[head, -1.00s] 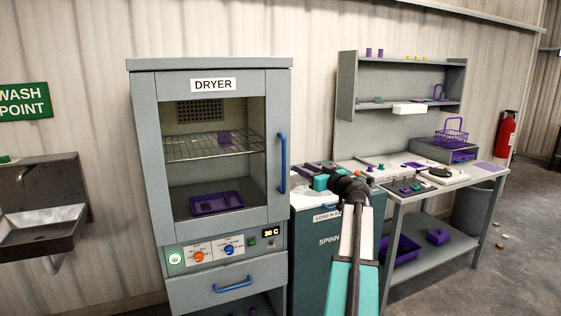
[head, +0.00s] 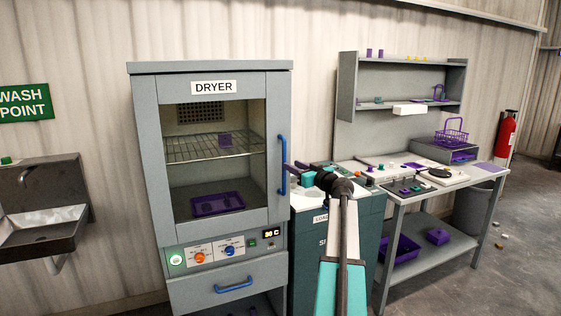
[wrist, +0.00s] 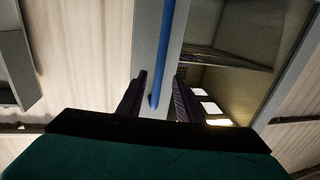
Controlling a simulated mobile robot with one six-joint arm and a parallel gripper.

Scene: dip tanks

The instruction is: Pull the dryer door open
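The grey dryer (head: 145,150) stands left of centre in the head view. Its door (head: 275,95) is shut and has a large window and a vertical blue handle (head: 282,165) on its right side. My gripper (head: 291,166) is at the handle's right, around its mid-height, fingers toward it. In the wrist view my gripper (wrist: 158,98) is open, with a dark finger on each side of the blue handle (wrist: 167,45). Nothing shows the fingers pressed on it; I cannot tell how deep it sits between them.
A spinner cabinet (head: 305,260) stands right of the dryer, under my arm. A workbench (head: 392,196) with shelves and purple items is further right. A sink (head: 45,215) is at the left. A drawer with a blue handle (head: 233,285) is below the door.

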